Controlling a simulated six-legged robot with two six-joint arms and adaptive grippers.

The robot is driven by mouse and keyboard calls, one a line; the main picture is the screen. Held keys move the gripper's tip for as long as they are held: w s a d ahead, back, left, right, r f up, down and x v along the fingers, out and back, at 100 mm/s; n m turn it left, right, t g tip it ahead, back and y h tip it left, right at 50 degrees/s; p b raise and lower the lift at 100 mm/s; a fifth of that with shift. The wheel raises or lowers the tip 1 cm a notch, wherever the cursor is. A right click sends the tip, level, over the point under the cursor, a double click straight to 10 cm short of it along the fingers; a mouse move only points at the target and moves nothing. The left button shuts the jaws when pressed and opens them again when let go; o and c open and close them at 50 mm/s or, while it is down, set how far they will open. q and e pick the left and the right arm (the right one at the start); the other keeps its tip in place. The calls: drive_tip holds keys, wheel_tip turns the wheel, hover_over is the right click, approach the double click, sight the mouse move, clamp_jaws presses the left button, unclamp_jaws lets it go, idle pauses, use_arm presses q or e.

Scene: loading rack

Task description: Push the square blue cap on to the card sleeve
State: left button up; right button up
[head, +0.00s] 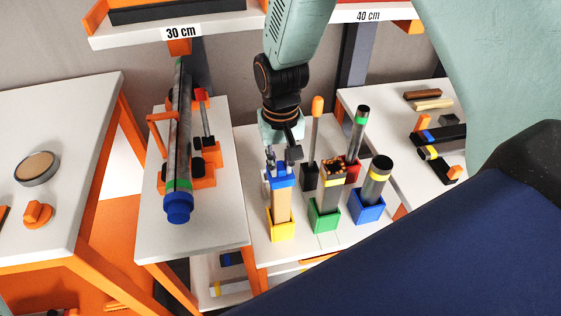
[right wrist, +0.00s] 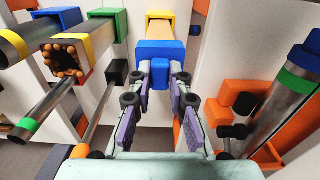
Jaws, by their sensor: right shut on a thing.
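The tan card sleeve (head: 281,207) stands upright in a yellow square holder (head: 281,230) on the middle white table. The square blue cap (head: 284,181) is at its top end, in line with it. My right gripper (head: 283,164) comes down from above and is shut on the cap. In the right wrist view the gripper fingers (right wrist: 161,80) grip the cap (right wrist: 161,52) on both sides, and the sleeve (right wrist: 161,29) runs away behind it. I see no clear gap between them; the cap hides how far it covers the sleeve. My left gripper is not in view.
Close to the right stand a green holder (head: 323,217) with a filled square tube and a blue holder (head: 367,208) with a grey tube. Behind are an orange-tipped rod (head: 316,125) and a green-banded tube (head: 357,130). A long dark tube (head: 180,140) lies on an orange stand at left.

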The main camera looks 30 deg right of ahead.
sight(281, 167)
drive_tip(key=o, duration=0.9)
drive_tip(key=shift+f, duration=0.1)
wheel_tip(281, 167, up, 12)
drive_tip(key=shift+r, duration=0.1)
drive_tip(key=shift+s, duration=0.1)
idle(0.5)
